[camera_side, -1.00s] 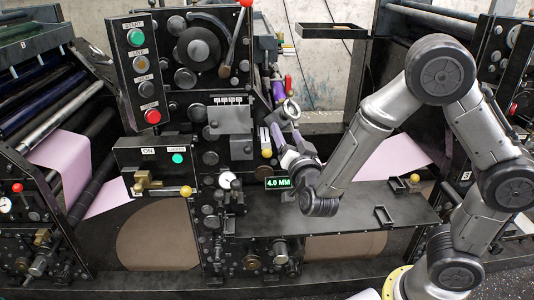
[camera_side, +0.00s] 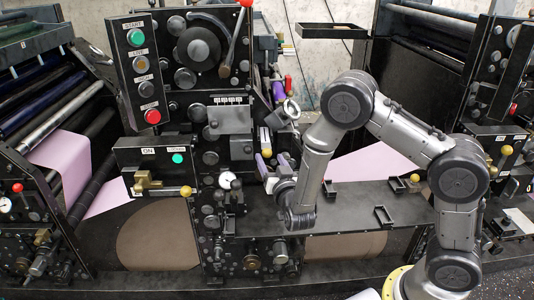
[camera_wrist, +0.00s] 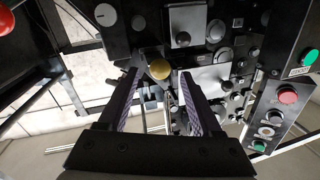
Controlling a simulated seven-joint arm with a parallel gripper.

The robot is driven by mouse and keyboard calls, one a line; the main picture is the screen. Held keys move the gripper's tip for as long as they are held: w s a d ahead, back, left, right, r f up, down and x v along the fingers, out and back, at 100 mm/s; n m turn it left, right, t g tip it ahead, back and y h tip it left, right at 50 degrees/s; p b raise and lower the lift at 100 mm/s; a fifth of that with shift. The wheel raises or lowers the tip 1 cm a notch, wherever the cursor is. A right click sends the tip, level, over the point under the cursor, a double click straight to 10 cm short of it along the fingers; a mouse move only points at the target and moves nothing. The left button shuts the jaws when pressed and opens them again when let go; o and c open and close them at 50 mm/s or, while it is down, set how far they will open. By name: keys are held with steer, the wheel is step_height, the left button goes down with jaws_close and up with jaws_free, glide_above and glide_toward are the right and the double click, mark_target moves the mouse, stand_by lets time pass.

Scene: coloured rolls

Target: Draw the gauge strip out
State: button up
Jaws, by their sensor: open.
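A yellow knob (camera_wrist: 160,69) shows between my fingertips in the wrist view. Whether it belongs to the gauge strip I cannot tell, and I cannot single out the strip for sure. In the side view a narrow white-and-yellow piece (camera_side: 265,137) stands upright on the machine face, just above my fingers. Whether the fingers touch the knob is unclear.
A control box with coloured buttons (camera_side: 142,70) hangs at upper left. A dark shelf (camera_side: 350,212) with small handles lies beneath and right of my gripper. Knobs and a white dial (camera_side: 227,180) crowd the machine face. Pink web (camera_side: 375,162) runs at right.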

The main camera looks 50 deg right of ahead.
mark_target(267, 156)
steer(key=shift+x, duration=2.15)
steer(key=shift+a, duration=0.1)
jaws_close()
